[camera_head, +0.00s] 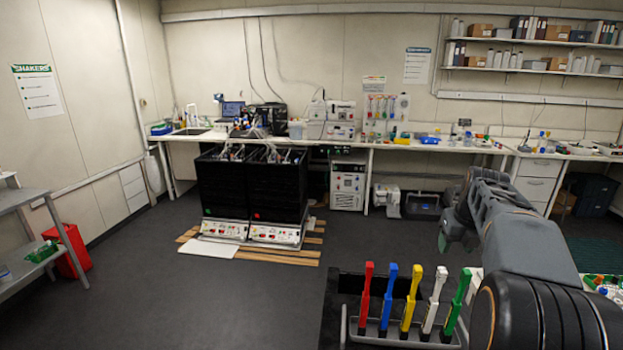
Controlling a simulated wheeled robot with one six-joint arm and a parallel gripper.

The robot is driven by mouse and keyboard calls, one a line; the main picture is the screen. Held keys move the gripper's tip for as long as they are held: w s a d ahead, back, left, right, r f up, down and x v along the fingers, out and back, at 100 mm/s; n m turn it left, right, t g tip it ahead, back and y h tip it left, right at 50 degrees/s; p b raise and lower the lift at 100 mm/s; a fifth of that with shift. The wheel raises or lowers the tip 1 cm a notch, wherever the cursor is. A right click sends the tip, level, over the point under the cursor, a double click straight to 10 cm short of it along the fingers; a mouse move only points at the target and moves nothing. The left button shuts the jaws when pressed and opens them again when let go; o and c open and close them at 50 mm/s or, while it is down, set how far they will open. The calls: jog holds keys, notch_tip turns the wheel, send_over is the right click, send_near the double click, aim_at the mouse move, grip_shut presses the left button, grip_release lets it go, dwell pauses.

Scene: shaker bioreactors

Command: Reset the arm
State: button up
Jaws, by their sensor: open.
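My arm rises from the lower right and reaches forward over the floor on the right side of the head view. My gripper (446,238) shows small and dark at the arm's far end, left of the arm links. It is open, and I see nothing held in it. Its fingers are partly hidden and hard to make out. It hangs beyond and above a rack (400,335) of coloured-handled tools, apart from it.
The rack holds red (366,295), blue (388,298), yellow (411,297), white (434,300) and green (457,300) handles. Two black shaker units (250,190) stand on wooden slats. A long bench (420,146) lines the back wall. A metal shelf (22,204) and red bin (70,248) stand left. Middle floor is clear.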

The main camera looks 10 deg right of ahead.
jog(key=s+a+f+m, duration=0.2)
jog(key=s+a+m, duration=0.3)
jog(key=a+m, duration=0.3)
jog(key=s+a+f+m+t, duration=0.1)
jog(key=s+a+f+m, duration=0.2)
jog(key=m, duration=1.1)
jog(key=s+a+f+m, duration=0.2)
jog(key=s+a+m, duration=0.7)
jog(key=a+m, duration=0.3)
jog(key=shift+s+a+f+t+y, duration=0.2)
jog(key=shift+s+a+t+y, duration=0.1)
jog(key=shift+t+y, duration=0.1)
